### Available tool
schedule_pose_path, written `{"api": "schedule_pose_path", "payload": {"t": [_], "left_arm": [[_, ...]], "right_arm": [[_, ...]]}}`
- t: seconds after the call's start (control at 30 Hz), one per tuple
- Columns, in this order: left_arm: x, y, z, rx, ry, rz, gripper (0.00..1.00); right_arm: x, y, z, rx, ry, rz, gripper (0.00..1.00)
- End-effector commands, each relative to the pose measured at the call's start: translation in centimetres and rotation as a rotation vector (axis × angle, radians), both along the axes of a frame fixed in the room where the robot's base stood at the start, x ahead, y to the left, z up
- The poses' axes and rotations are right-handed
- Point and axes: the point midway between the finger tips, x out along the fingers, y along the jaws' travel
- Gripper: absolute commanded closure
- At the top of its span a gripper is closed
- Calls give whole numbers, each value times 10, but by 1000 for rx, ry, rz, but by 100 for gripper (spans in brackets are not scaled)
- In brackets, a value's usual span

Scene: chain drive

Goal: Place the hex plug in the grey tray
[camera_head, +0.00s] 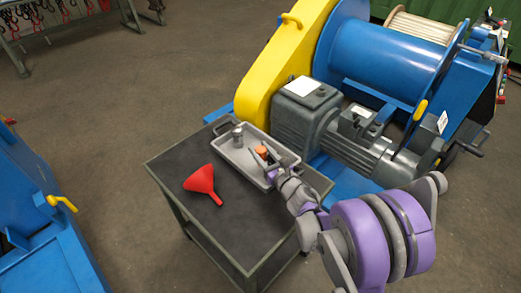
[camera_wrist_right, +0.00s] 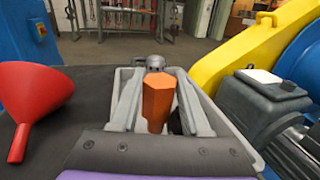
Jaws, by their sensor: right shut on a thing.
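The hex plug (camera_wrist_right: 158,101) is an orange hexagonal piece, upright between the two fingers of my right gripper (camera_wrist_right: 157,92) in the right wrist view. In the head view the plug (camera_head: 261,152) shows as a small orange spot over the right half of the grey tray (camera_head: 233,153). My right gripper (camera_head: 264,162) reaches over the tray's near right side and is shut on the plug. I cannot tell whether the plug touches the tray floor. The tray's right wall (camera_wrist_right: 232,124) shows in the wrist view. My left gripper is not in view.
A metal cylindrical piece (camera_head: 238,137) stands in the tray's left part. A red funnel (camera_head: 203,181) lies on the dark cart top (camera_head: 240,215), left of the tray. A blue and yellow winch with a grey motor (camera_head: 300,112) stands close behind and right.

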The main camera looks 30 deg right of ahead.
Motion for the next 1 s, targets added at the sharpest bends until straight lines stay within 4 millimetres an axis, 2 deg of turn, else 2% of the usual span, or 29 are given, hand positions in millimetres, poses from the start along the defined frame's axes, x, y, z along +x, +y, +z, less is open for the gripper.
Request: {"api": "schedule_pose_path", "payload": {"t": [0.03,0.2,0.5,0.67,1.0], "left_arm": [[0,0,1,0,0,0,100],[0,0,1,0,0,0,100],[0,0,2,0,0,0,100],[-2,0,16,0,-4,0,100],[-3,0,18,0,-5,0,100]], "right_arm": [[0,0,0,0,0,0,52],[0,0,1,0,0,0,24],[0,0,2,0,0,0,24],[-1,0,19,-1,-1,0,24],[-78,-7,13,-2,0,-3,24]]}}
